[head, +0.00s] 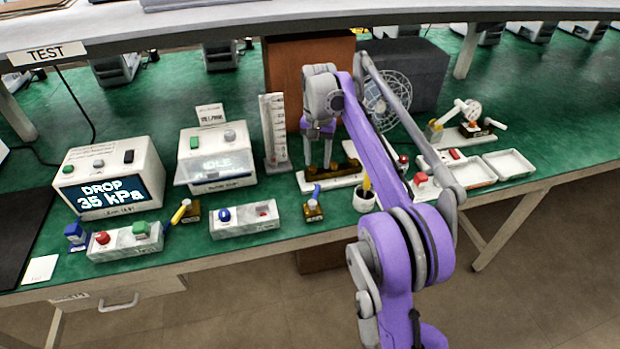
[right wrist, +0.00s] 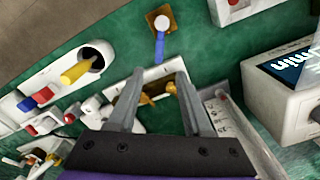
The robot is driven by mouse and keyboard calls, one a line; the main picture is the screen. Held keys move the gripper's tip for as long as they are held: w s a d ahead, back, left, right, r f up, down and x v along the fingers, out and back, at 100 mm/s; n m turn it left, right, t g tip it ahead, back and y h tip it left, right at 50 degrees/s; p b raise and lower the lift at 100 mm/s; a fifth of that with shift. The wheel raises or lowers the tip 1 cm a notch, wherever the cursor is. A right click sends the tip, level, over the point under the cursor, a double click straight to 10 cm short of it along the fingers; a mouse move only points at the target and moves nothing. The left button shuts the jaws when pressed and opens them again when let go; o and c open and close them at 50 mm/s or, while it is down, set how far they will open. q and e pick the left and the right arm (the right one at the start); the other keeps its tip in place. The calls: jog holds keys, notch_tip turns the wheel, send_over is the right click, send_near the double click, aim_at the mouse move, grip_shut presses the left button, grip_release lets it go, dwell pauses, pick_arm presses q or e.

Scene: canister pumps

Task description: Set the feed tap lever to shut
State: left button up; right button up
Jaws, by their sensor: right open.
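Several small taps stand along the front of the green bench. One has a blue lever (head: 315,191) on a brass body; in the right wrist view this lever (right wrist: 159,50) lies just beyond my fingertips. Another has a yellow lever (head: 181,213) on a brass body, further left. I cannot read a label that says which is the feed tap. My right gripper (head: 320,165) is open above a white base (head: 345,181) with brass parts. In the right wrist view brass parts (right wrist: 168,89) show between the fingers, and I cannot tell if they touch. My left gripper is not in view.
A white scale (head: 274,132) stands close left of my right gripper. A white cup (head: 364,202) with a yellow handle is to its right. Boxes with displays (head: 108,180) stand at left. Trays (head: 509,163) lie at right. Bare green bench shows between the front items.

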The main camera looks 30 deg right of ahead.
aim_at(317, 189)
jog(key=f+b, duration=0.1)
jog(key=f, duration=0.9)
jog(key=shift+s+f, duration=0.15)
jog(key=shift+s, duration=0.05)
jog(key=shift+c, duration=0.2)
grip_shut()
dwell(0.9)
